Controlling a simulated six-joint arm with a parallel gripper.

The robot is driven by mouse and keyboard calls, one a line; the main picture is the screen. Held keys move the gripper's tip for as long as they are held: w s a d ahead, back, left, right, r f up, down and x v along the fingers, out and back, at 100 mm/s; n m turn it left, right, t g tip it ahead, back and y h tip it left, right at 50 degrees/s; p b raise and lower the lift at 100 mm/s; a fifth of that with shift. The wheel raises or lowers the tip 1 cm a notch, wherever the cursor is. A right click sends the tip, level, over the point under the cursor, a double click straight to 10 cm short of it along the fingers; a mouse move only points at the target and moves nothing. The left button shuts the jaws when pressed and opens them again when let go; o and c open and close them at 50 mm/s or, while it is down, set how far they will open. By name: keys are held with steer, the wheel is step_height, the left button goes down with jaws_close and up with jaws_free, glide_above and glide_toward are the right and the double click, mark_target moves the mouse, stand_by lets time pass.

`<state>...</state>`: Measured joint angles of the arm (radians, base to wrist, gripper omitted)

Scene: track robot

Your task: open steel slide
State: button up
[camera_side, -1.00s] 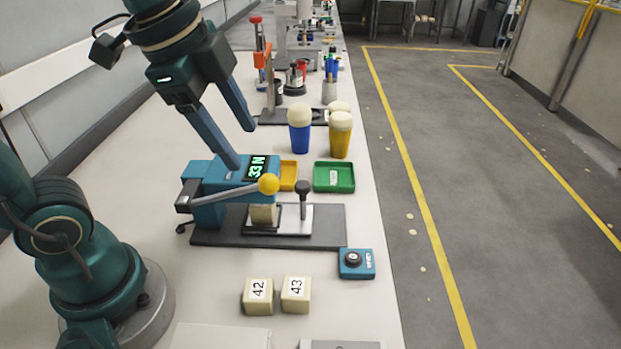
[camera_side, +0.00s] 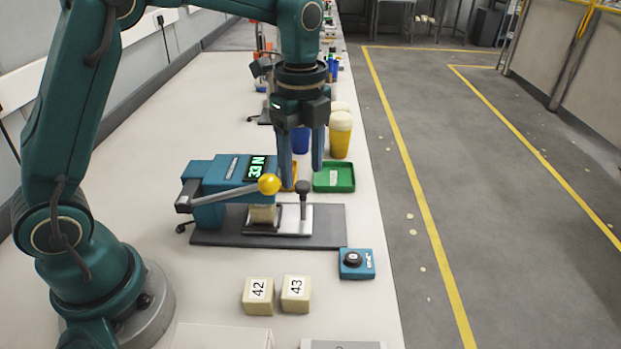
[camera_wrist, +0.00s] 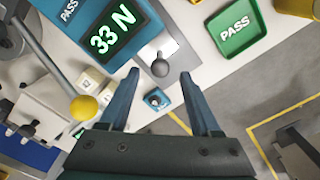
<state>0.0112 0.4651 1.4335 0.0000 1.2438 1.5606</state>
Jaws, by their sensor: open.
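The steel slide (camera_side: 294,226) is a bright plate on the dark base of the blue tester, with an upright black-knobbed handle (camera_side: 303,187). The handle's round knob also shows in the wrist view (camera_wrist: 160,67). My gripper (camera_side: 301,180) is open and empty, pointing down near the handle in the side view. In the wrist view the knob lies beyond and between my fingertips (camera_wrist: 160,75), apart from them.
A lever with a yellow ball (camera_side: 269,184) reaches across the tester's front. A green PASS tray (camera_side: 334,177) and a yellow tray (camera_side: 288,170) lie behind.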

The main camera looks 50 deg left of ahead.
steer(key=shift+f, duration=1.35)
jaws_close()
steer(key=shift+r, duration=0.1)
stand_by(0.3)
